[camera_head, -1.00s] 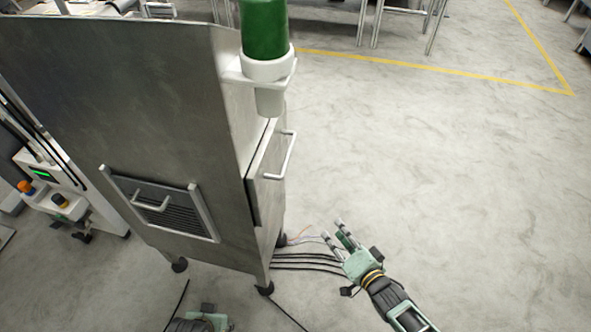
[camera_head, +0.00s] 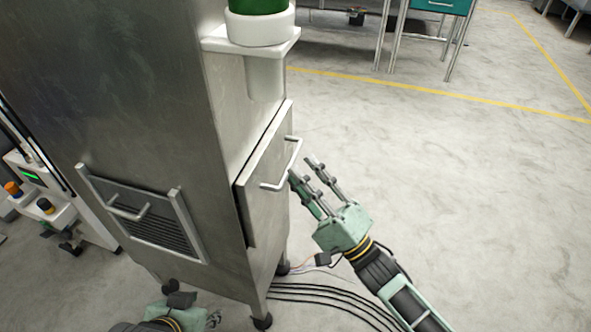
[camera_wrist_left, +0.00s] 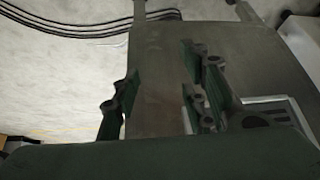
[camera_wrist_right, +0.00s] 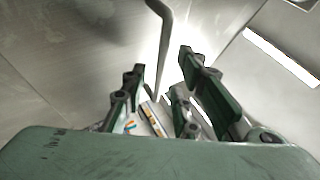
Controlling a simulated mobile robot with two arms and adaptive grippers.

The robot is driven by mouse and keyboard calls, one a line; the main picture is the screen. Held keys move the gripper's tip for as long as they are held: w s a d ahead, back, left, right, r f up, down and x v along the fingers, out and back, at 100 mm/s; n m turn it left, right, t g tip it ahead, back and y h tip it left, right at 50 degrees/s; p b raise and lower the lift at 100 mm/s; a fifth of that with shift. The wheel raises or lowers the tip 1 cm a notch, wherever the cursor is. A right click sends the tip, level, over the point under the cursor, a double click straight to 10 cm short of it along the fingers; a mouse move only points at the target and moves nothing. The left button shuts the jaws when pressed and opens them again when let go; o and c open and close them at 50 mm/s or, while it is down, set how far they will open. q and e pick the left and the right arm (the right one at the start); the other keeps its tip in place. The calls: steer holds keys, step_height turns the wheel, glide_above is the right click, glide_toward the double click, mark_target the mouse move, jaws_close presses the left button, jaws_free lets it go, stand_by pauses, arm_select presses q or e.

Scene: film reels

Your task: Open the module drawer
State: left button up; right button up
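The module drawer (camera_head: 262,188) is a metal front on the right side of a tall steel cabinet, with a silver bar handle (camera_head: 284,164). It looks shut or nearly so. My right gripper (camera_head: 307,172) is open and empty just right of the handle. In the right wrist view the handle (camera_wrist_right: 164,40) shows beyond the open fingers (camera_wrist_right: 160,82). I cannot tell whether they touch it. My left gripper (camera_wrist_left: 158,82) is open and empty, low in front of the cabinet.
The steel cabinet (camera_head: 130,90) has a vented panel with its own handle (camera_head: 150,215) on the front. A white holder (camera_head: 262,50) with a green container sits above the drawer. Black cables (camera_head: 320,292) run along the floor. Open floor (camera_head: 450,210) lies to the right.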

steer(key=shift+x, duration=1.15)
jaws_close()
steer(key=shift+f, duration=0.1)
